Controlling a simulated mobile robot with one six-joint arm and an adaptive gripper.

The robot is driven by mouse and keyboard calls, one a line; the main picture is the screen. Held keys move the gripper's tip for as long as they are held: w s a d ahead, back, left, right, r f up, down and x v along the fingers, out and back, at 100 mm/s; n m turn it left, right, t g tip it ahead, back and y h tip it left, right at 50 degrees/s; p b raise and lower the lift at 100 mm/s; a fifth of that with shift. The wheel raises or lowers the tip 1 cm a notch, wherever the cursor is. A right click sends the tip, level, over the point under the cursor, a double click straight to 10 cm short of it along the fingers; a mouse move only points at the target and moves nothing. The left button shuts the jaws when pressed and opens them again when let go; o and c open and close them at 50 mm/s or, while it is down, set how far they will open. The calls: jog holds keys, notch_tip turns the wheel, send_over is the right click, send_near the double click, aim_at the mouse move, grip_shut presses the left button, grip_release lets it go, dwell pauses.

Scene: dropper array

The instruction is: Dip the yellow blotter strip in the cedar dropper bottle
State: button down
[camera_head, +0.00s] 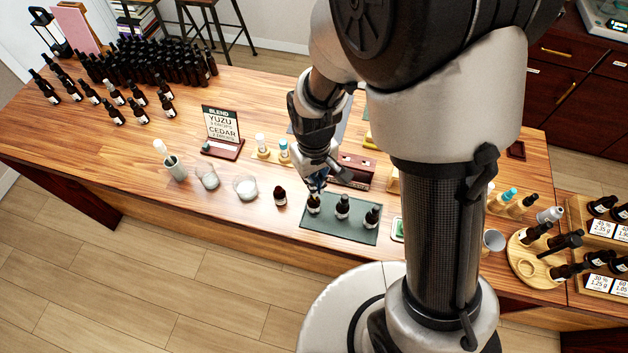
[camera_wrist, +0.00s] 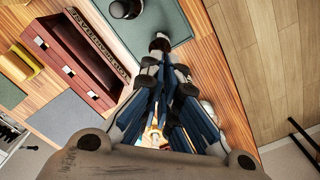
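Several dark dropper bottles stand upright on a green mat (camera_head: 330,228) in the head view: a left one (camera_head: 314,205), a middle one (camera_head: 342,207) and a right one (camera_head: 372,217). Their labels are too small to read, so I cannot tell which is cedar. My gripper (camera_head: 317,186) points down just above or at the left bottle's top. The wrist view shows its blue fingers close together, with a small pale and gold thing (camera_wrist: 154,136) between them that I cannot identify. I cannot make out a yellow blotter strip in the gripper.
A dark red box (camera_head: 355,170) stands behind the mat, and it also shows in the wrist view (camera_wrist: 75,60). A sign (camera_head: 222,127) names yuzu and cedar.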

jog(key=shift+r+p, duration=1.85)
jog(key=shift+r, duration=0.85)
